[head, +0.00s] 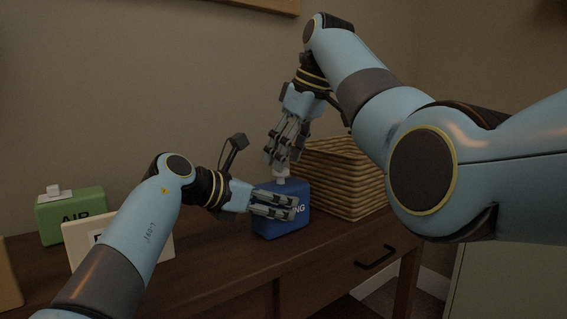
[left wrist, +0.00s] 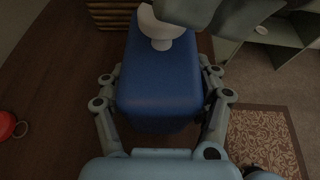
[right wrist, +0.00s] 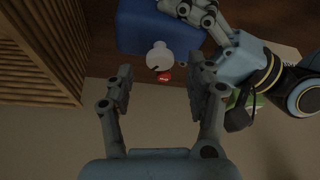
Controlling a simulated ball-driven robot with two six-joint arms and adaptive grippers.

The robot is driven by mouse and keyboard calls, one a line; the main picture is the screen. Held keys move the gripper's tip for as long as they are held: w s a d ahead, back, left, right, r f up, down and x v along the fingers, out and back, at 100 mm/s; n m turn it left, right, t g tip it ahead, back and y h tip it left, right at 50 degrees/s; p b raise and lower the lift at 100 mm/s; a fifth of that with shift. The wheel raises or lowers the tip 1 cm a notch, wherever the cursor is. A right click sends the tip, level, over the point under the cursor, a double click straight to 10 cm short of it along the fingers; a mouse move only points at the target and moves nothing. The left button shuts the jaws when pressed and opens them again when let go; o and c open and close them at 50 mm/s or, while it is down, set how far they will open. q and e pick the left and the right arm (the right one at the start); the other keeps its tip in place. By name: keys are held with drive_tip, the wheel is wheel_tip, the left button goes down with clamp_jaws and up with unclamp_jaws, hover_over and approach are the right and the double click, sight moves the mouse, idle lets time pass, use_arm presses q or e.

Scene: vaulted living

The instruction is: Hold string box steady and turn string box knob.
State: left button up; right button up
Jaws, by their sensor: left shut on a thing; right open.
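The string box is a blue box (head: 282,222) with white lettering, standing on the dark wooden table in the head view. Its white knob (head: 281,174) is on top; the knob also shows in the right wrist view (right wrist: 160,56). My left gripper (head: 290,207) is shut on the box, with fingers on two opposite sides, as the left wrist view (left wrist: 160,95) shows. My right gripper (head: 282,160) is open and points down just above the knob. In the right wrist view its fingers (right wrist: 163,90) are apart with nothing between them.
A woven basket (head: 345,170) stands close to the right of the box. A green box (head: 72,216) lettered AIR and a cream box (head: 80,243) stand at the left. A red item (right wrist: 165,77) shows beside the knob in the right wrist view. The front tabletop (head: 225,265) is clear.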

drive_tip(key=v, duration=0.5)
drive_tip(key=shift+c, duration=0.2)
